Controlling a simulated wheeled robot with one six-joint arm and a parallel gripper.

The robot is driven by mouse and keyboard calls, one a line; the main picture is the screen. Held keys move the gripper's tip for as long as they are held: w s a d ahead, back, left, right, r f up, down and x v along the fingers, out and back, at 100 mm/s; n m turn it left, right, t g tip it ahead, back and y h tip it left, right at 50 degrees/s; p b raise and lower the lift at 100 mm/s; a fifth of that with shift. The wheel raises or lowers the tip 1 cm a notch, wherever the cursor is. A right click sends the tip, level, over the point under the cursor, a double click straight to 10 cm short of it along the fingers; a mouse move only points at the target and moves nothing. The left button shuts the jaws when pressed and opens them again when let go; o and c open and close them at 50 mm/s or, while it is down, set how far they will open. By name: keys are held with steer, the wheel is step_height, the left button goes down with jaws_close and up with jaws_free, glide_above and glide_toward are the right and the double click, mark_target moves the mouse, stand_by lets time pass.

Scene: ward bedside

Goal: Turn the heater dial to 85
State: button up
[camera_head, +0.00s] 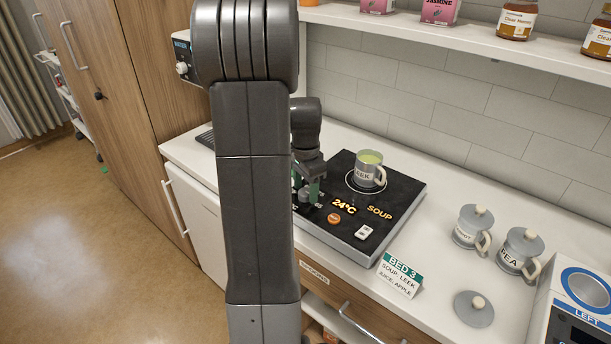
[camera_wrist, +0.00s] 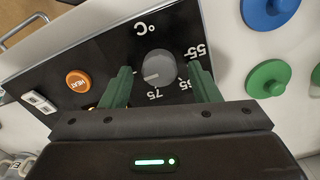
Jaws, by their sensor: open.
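The heater (camera_head: 404,188) is a black-topped unit on the white counter; its display reads 24°C and SOUP. The heater dial (camera_wrist: 158,68) is a round grey knob with a pale mark pointing to its lower left. The printed numbers 55, 65 and 75 show around it; 85 is not readable. My gripper (camera_wrist: 160,72) is open, with its green fingers on either side of the dial. I cannot tell whether they touch it. In the head view my gripper (camera_head: 308,192) is over the heater's left part, where my arm hides much of the dial area.
A mug of green soup (camera_head: 370,174) stands on the heater's ring. An orange HEAT button (camera_head: 334,218) and a white switch (camera_head: 363,232) are on the panel. A bed card (camera_head: 399,275), two lidded mugs and a loose lid (camera_head: 473,309) are to the right. A shelf runs above.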

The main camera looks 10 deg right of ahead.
mark_target(306, 191)
step_height(306, 191, up, 14)
steer(key=shift+f, duration=0.2)
stand_by(0.4)
step_height(306, 191, down, 14)
steer(key=shift+r, duration=0.1)
stand_by(0.4)
